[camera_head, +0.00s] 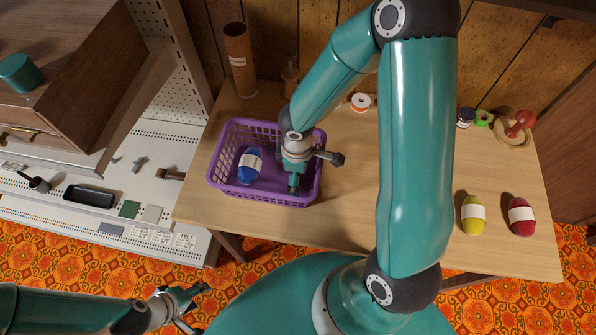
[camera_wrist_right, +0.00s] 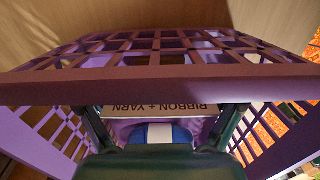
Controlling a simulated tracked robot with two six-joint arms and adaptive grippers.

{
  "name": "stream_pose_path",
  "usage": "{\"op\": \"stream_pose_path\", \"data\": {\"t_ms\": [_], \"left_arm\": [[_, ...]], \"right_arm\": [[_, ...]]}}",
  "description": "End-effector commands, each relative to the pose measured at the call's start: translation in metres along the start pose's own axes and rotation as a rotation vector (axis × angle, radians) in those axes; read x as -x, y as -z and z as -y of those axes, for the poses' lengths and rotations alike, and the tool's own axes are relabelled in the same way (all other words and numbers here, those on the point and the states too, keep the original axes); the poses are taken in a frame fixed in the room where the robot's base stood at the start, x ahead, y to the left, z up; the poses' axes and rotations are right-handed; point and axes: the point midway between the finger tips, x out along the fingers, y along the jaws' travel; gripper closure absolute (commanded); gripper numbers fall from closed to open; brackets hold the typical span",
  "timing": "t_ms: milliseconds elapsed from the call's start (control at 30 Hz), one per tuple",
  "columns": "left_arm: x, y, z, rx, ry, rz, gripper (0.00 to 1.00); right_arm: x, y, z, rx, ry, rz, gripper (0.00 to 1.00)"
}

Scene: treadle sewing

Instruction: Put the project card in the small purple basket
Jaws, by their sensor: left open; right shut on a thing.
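The small purple basket (camera_head: 228,186) stands at the left of the table. A blue yarn ball with a white band (camera_head: 250,166) lies inside it. My right gripper (camera_head: 293,184) points down into the basket, right of the ball. Its fingers (camera_wrist_right: 165,125) show in the right wrist view, below the basket's purple rim (camera_wrist_right: 165,86). A white strip reading "RIBBON + YARN" (camera_wrist_right: 160,108) lies between them. I cannot tell whether it is the project card or a basket label. What the right gripper holds is not clear. My left gripper (camera_head: 190,306) is open and empty over the floor.
Yellow (camera_head: 473,214) and red (camera_head: 521,216) yarn balls lie at the table's right. A white pegboard shelf (camera_head: 65,200) with small items is at left. The table's middle front is clear.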

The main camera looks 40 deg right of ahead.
Motion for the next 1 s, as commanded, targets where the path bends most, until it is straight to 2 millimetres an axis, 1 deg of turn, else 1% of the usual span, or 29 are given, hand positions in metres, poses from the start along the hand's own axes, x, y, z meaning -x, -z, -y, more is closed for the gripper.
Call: {"op": "stream_pose_path", "data": {"t_ms": [33,67,367,533,667,800,1000], "left_arm": [[-0.002,0.000,0.001,0.000,0.000,0.000,0.49],[-0.001,0.000,0.000,0.000,0.000,0.000,0.49],[-0.001,0.000,0.000,0.000,0.000,0.000,0.49],[0.004,0.000,-0.001,0.000,0.000,0.000,0.49],[0.010,0.000,-0.004,0.000,0.000,0.000,0.49],[0.017,0.000,-0.006,0.000,0.000,0.000,0.49],[0.021,0.000,-0.007,0.000,0.000,0.000,0.49]], "right_arm": [[-0.001,0.000,0.000,0.000,0.000,0.000,0.04],[-0.001,0.000,0.000,0.000,0.000,0.000,0.00],[-0.001,0.000,0.000,0.000,0.000,0.000,0.00],[0.007,0.000,-0.001,0.000,-0.002,-0.001,0.00],[0.025,0.000,-0.001,-0.001,-0.004,-0.002,0.00],[0.054,0.001,-0.001,0.000,-0.005,-0.005,0.00],[0.092,0.001,-0.001,0.000,-0.005,-0.005,0.00]]}}
